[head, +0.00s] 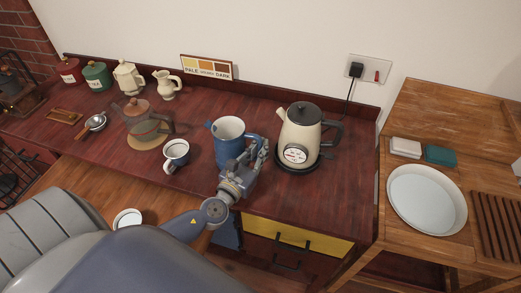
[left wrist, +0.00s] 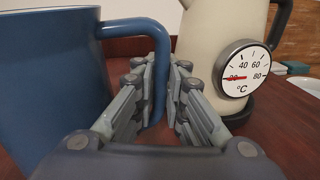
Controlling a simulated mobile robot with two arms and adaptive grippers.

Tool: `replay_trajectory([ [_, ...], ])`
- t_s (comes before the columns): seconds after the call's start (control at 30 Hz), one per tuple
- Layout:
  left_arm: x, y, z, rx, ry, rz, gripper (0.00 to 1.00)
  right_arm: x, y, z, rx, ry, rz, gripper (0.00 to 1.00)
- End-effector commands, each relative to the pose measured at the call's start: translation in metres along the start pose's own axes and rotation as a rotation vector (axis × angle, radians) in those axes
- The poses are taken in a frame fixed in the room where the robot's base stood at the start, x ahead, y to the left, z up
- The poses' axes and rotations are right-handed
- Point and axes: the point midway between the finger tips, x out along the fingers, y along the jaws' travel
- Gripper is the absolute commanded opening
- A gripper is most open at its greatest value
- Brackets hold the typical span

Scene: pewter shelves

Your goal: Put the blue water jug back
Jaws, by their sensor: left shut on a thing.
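The blue water jug (head: 228,139) stands upright on the dark red counter, between a white mug and the cream kettle. My left gripper (head: 258,155) is at its right side, shut on the jug's handle. In the left wrist view the jug (left wrist: 45,85) fills the left side, and its handle runs down between the fingers of my left gripper (left wrist: 165,95). The jug's base is partly hidden by the gripper in the head view. My right gripper is not in view.
The cream kettle (head: 299,132) with a dial stands close to the right of my gripper. A white mug (head: 176,153) and a glass teapot (head: 141,122) stand to the left. The counter (head: 210,100) behind the jug is clear. A wooden stand with a round basin (head: 427,199) is at the right.

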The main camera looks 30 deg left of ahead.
Motion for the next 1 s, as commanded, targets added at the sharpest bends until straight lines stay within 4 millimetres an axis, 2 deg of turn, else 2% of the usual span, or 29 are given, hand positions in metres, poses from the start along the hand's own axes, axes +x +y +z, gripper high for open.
replay_trajectory([
  [0.07,0.001,0.001,0.004,0.005,-0.009,0.001,0.0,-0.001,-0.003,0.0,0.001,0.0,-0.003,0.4],
  [0.3,0.001,0.001,0.002,0.005,-0.008,0.001,0.0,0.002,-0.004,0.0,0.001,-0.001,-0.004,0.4],
  [0.33,0.0,0.0,-0.002,0.0,0.0,0.0,0.11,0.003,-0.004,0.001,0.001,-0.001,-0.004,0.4],
  [0.43,0.0,0.0,-0.001,0.0,0.0,-0.001,0.32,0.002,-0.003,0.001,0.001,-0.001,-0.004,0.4],
  [0.83,0.0,0.0,0.003,0.0,-0.001,0.0,0.32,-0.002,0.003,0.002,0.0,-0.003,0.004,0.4],
  [1.0,-0.02,0.0,-0.003,0.0,0.003,-0.002,0.32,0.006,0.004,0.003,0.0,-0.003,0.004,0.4],
])
